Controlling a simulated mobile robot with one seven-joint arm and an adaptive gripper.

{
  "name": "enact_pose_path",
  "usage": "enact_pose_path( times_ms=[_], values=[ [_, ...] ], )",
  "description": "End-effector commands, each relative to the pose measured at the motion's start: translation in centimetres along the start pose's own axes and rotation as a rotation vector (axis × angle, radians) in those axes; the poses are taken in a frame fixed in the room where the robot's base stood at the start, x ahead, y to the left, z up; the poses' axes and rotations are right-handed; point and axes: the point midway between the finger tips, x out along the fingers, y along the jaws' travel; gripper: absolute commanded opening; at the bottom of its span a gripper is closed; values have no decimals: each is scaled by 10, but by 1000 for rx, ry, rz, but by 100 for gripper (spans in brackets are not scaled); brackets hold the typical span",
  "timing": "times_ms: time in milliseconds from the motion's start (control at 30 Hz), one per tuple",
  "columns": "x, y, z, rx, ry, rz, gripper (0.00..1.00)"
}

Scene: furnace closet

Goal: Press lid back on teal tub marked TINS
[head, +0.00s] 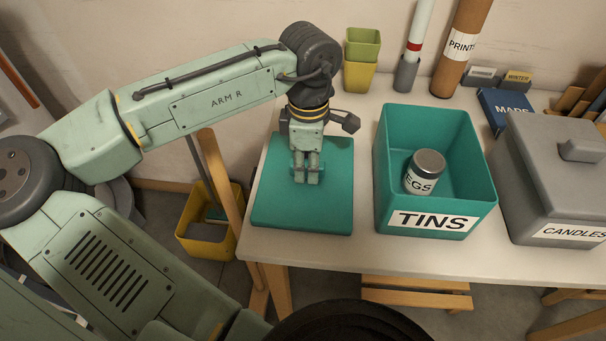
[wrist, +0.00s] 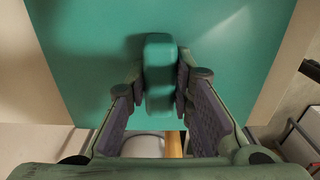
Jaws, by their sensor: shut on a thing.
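The teal tub marked TINS (head: 480,195) stands open on the table, with a jar (head: 426,171) inside, its label partly hidden and reading EGS. The flat teal lid (head: 331,208) is left of the tub, apart from it, near the table's left front edge. My gripper (head: 307,180) is above the middle of the lid, shut on its raised handle. In the wrist view the handle (wrist: 159,70) sits between the two finger pads, and the lid's top (wrist: 90,60) fills much of the picture. I cannot tell whether the lid rests on the table or is slightly lifted.
A grey lidded box marked CANDLES (head: 530,190) stands close to the tub's right. Green and yellow pots (head: 360,78), a tube marked PRINTS (head: 460,50) and a blue MAPS box (head: 503,108) are at the back. A yellow bin (head: 205,240) is on the floor at left.

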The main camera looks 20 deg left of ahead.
Motion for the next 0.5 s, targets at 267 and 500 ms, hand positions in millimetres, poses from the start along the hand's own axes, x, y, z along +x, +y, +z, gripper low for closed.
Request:
enact_pose_path(
  times_ms=[267, 500],
  values=[
    [-2, -1, 0, 0, 0, -2, 0],
    [-20, 0, 0, 1, 0, -2, 0]
  ],
)
